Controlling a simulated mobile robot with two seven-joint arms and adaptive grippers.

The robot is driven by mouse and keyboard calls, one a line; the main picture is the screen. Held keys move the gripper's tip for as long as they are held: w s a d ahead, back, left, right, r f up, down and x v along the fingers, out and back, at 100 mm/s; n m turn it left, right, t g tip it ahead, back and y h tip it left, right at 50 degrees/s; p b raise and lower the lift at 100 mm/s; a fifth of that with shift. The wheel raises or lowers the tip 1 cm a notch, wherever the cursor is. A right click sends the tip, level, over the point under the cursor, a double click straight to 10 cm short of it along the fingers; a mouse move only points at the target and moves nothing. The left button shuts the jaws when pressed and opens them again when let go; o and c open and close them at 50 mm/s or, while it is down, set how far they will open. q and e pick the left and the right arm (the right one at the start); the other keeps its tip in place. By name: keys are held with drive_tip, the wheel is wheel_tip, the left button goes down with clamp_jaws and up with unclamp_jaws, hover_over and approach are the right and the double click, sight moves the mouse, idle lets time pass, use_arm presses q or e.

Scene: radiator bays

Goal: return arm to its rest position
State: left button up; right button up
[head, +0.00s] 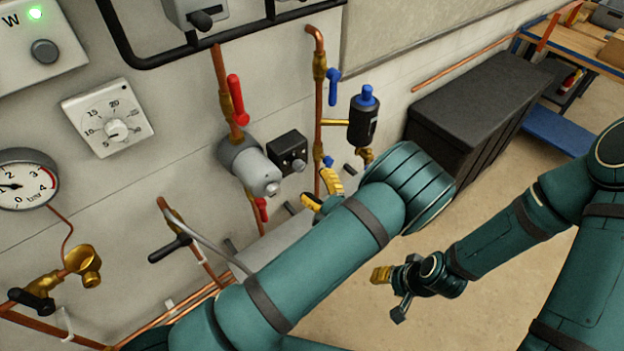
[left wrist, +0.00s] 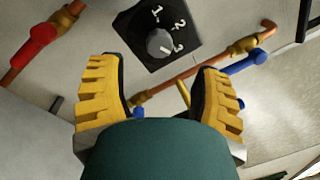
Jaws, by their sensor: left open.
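My left arm (head: 330,245) reaches from the bottom of the head view towards the wall pipework. My left gripper (head: 322,192) has its yellow fingers near a copper pipe, below and to the right of the black selector box (head: 288,152). In the left wrist view the two yellow fingers (left wrist: 158,85) stand wide apart with nothing between them. The selector box (left wrist: 158,38), with a round knob, shows beyond the fingertips. My right gripper (head: 390,287) hangs over the floor at the lower right; its finger spacing is unclear.
A grey pump (head: 248,166) with red valve handles is left of the gripper. A black cylinder with a blue cap (head: 363,118) is above. A dark chest (head: 472,112) stands along the wall. The floor (head: 440,235) around my right gripper looks clear.

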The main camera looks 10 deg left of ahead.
idle(0.4)
use_arm(q)
drive_tip(key=s+a+f+n+g+h+b, duration=0.2)
drive_tip(key=f+n+h, duration=0.25)
drive_tip(key=f, duration=0.35)
drive_tip(key=s+a+f+n+g+h+b, duration=0.1)
drive_tip(key=f+n+g+h+b, duration=0.1)
drive_tip(key=f+n+h, duration=0.45)
drive_tip(key=s+d+f+n+g+h+b, duration=0.2)
drive_tip(key=s+n+g+h, duration=0.1)
drive_tip(key=s, duration=0.4)
drive_tip(key=s+d+f+n+g+h+b, duration=0.2)
drive_tip(key=s+n+g+h, duration=0.1)
drive_tip(key=s, duration=0.5)
drive_tip(key=shift+s+n+h+b, duration=0.25)
drive_tip(key=shift+n+h+b, duration=0.05)
drive_tip(key=shift+n+h, duration=0.35)
drive_tip(key=shift+d, duration=0.1)
drive_tip(key=c, duration=0.3)
drive_tip(key=shift+c, duration=0.2)
